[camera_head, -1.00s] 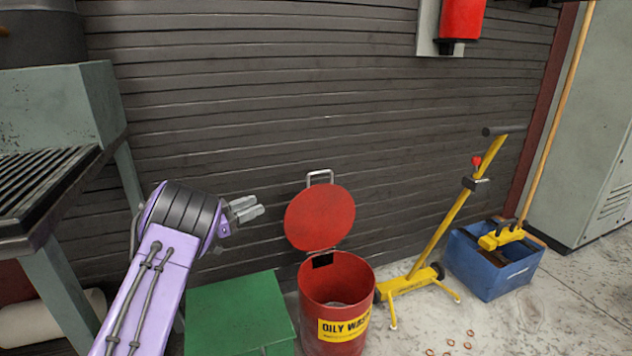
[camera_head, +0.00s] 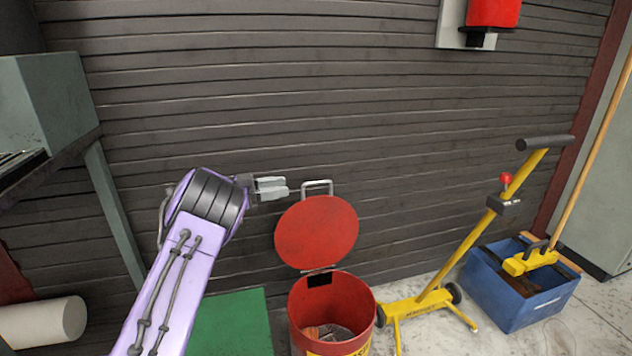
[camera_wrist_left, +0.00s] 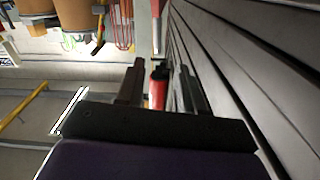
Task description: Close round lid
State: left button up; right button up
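The round red lid (camera_head: 317,232) stands raised, hinged at the back rim of the red oily-waste can (camera_head: 334,346), near the wall. A grey metal handle (camera_head: 317,186) sticks up from the lid's upper edge. The can is open, with some rubbish visible inside. My left gripper (camera_head: 287,188) is just left of the handle at about its height, apparently not touching it. In the left wrist view its two fingers (camera_wrist_left: 160,68) are apart with nothing gripped between them. My right gripper is out of view.
The slatted dark wall (camera_head: 400,130) is close behind the lid. A green box (camera_head: 232,325) stands left of the can. A yellow wheeled stand (camera_head: 470,250) and a blue bin (camera_head: 520,290) are to the right. A workbench edge (camera_head: 55,165) is at far left.

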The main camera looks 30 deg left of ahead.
aim_at(312, 183)
pick_arm(q)
jog(key=b+x, duration=0.2)
jog(key=x, duration=0.7)
jog(key=shift+s+d+f, duration=0.1)
jog(key=shift+s+d, duration=0.05)
jog(key=shift+s, duration=0.05)
jog(key=shift+w+d, duration=0.2)
jog(key=shift+w, duration=0.05)
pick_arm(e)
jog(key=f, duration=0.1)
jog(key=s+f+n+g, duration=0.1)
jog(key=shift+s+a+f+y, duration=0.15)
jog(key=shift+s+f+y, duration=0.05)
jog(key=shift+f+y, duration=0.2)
pick_arm(q)
jog(key=shift+c, duration=0.3)
grip_shut()
